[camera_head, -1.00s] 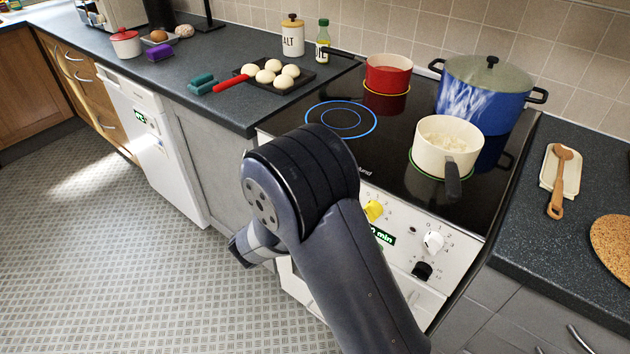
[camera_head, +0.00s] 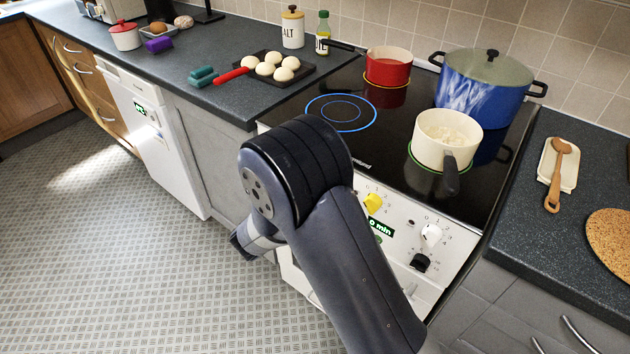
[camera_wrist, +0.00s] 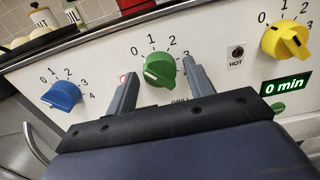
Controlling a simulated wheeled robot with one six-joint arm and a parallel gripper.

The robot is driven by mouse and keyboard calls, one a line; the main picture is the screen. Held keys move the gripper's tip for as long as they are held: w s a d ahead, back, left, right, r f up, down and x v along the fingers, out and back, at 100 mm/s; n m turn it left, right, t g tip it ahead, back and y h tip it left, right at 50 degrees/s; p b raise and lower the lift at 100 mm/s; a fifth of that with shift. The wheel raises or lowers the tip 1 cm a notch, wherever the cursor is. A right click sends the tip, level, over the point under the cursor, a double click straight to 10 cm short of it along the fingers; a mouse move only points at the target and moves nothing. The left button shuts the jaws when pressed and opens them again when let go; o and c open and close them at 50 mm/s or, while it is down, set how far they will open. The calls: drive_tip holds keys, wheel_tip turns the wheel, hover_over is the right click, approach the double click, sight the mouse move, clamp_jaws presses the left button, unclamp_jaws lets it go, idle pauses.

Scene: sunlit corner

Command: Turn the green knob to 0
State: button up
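The green knob (camera_wrist: 160,70) is on the white stove front in the middle of the wrist view, with numbers printed around its upper side. Its exact pointer direction is hard to read. My gripper (camera_wrist: 157,78) is open, with one finger left of the knob and the other right of it. I cannot tell whether either finger touches it. In the head view my own arm hides the green knob and the gripper's fingers.
A blue knob (camera_wrist: 62,96) is left of the green one and a yellow knob (camera_wrist: 287,42) right. A "0 min" display (camera_wrist: 285,86) is below the yellow knob. White (camera_head: 431,235) and black (camera_head: 420,262) knobs are further right. Pots stand on the cooktop (camera_head: 393,149).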

drive_tip(key=shift+o, duration=0.6)
drive_tip(key=v, duration=1.1)
drive_tip(key=shift+w, duration=0.15)
drive_tip(key=x, duration=1)
drive_tip(key=shift+w+d, duration=0.25)
drive_tip(key=shift+d, duration=0.05)
drive_tip(key=shift+s+a+r, duration=0.1)
